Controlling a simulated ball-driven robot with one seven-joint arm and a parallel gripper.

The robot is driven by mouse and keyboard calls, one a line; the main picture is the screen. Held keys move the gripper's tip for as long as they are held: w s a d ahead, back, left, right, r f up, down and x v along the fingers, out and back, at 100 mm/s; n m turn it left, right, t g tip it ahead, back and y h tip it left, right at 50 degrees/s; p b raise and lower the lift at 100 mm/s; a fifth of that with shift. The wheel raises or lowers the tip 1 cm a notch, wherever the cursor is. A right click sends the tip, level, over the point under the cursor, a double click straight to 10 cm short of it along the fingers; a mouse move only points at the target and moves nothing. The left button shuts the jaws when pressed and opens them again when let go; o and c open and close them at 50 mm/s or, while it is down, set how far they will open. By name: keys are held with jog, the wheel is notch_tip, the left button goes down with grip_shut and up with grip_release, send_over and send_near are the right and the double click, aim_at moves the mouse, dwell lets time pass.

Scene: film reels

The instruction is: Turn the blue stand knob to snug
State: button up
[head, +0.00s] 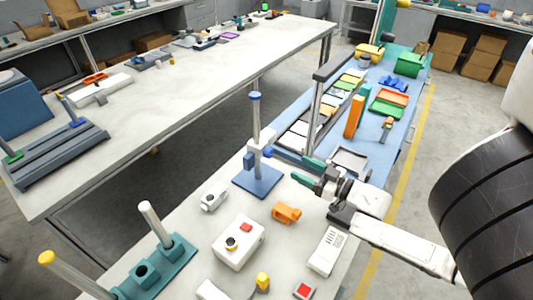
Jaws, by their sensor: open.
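The blue stand has a flat blue base (257,181) and an upright grey post (256,120) with a blue cap. A pale clamp block sits low on the post. The blue stand knob (268,152) shows at the right side of this block, with a dark blue rod-like part running right from it. My gripper (299,170) reaches in from the right with two teal fingers spread apart, just right of the stand. The upper finger overlaps or lies beside the end of the blue part; I cannot tell whether they touch. Nothing shows held between the fingers.
A grey upright frame (318,100) rises behind my gripper. A blue mat (385,150) with trays lies beyond.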

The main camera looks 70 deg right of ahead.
aim_at(271, 154)
jog(key=p+x, duration=0.2)
jog(key=x, duration=0.8)
jog(key=shift+w+d, duration=0.1)
jog(key=shift+w, duration=0.2)
jog(key=c, duration=1)
